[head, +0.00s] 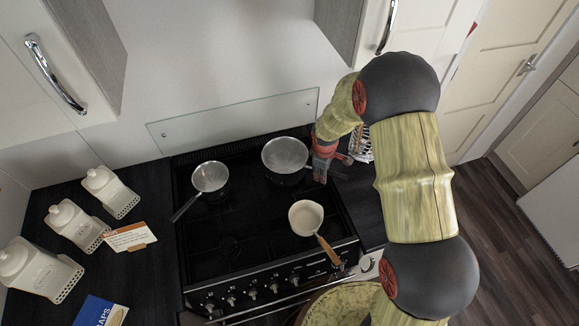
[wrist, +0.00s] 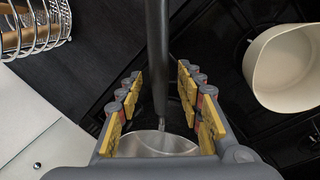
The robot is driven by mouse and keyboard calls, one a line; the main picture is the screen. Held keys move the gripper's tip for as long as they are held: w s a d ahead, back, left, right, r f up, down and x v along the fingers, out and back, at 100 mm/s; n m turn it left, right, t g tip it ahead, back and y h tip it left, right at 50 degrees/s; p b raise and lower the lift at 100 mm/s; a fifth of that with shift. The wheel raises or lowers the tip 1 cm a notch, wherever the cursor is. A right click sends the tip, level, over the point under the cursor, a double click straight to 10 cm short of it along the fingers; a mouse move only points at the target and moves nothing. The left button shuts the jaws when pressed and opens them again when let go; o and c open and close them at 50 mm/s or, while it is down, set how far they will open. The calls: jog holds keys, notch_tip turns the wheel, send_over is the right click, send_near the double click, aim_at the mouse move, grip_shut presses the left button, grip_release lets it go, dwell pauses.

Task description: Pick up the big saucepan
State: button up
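The big saucepan (head: 284,153), a metal pan with a dark handle, sits on the back right of the black hob. My gripper (head: 323,172) is at its right, over the handle side. In the wrist view, the saucepan's bowl (wrist: 158,143) shows at the bottom, partly hidden by my gripper. Its black handle (wrist: 157,35) runs up the middle, between the two yellow-padded fingers of my gripper (wrist: 160,82). The fingers are open, with a gap on each side of the handle.
A smaller dark-handled pan (head: 210,178) sits at the hob's left. A cream pan (head: 306,218) with a wooden handle is at the front right, near my gripper in the wrist view (wrist: 285,68). A wire rack (wrist: 38,30) stands right of the hob. Overhead cupboards (head: 345,25) hang above.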

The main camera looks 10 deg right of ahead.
jog(key=shift+c, duration=0.5)
grip_shut()
jog(key=shift+w+r, duration=0.1)
jog(key=shift+r, duration=0.05)
dwell(0.5)
